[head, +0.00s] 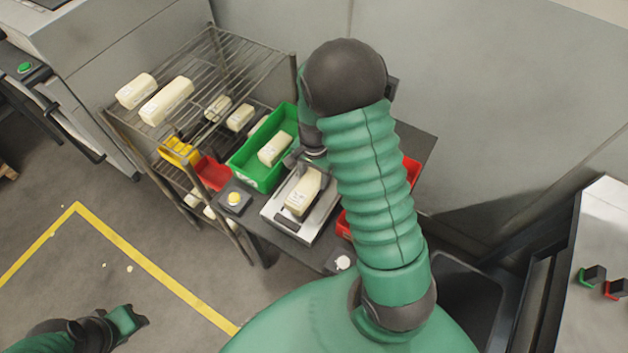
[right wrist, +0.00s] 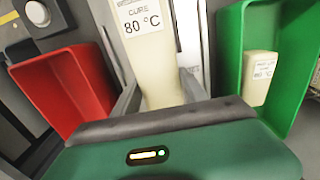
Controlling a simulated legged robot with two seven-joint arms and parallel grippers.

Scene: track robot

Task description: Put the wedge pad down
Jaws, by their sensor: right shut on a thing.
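The wedge pad (head: 303,190) is a cream block with a white label. It lies in or just above a metal fixture (head: 275,212) on the dark bench; I cannot tell whether it touches. My right gripper (head: 306,160) is at its far end, shut on it, with the fingers largely hidden by my arm. In the right wrist view the pad (right wrist: 155,65) stretches out from the gripper, its label reading "CURE 80 °C". My left gripper (head: 132,318) is at the lower left, away from the bench; its jaw state is unclear.
A green bin (head: 240,172) with another cream pad (head: 274,149) stands left of the fixture. A yellow button box (head: 234,199) sits at the bench's left end. A wire rack (head: 200,75) holds more pads.

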